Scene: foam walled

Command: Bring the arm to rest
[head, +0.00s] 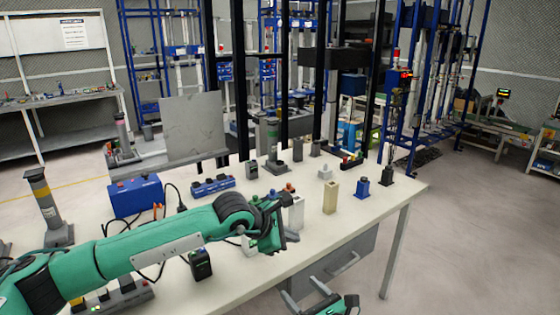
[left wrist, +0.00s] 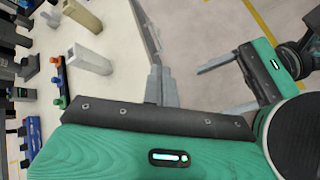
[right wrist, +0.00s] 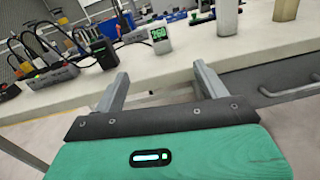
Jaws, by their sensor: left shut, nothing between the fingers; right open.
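My left arm reaches in from the left over the workbench (head: 345,222). Its gripper (head: 291,236) is above the bench's front edge, partly hidden behind its own body. In the left wrist view its fingers (left wrist: 162,82) are together with nothing between them. My right gripper (head: 306,292) is low in front of the bench, beside the drawer. It is open and empty, and also shows at the right of the left wrist view (left wrist: 228,88). In the right wrist view its spread fingers (right wrist: 160,85) point at the bench's front edge.
A beige block (head: 331,197), a white block (head: 297,212) and a blue part (head: 362,187) stand on the bench. A blue box (head: 135,196), cables and a black device (head: 201,263) are to the left. A drawer (head: 340,265) hangs below. Floor at right is clear.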

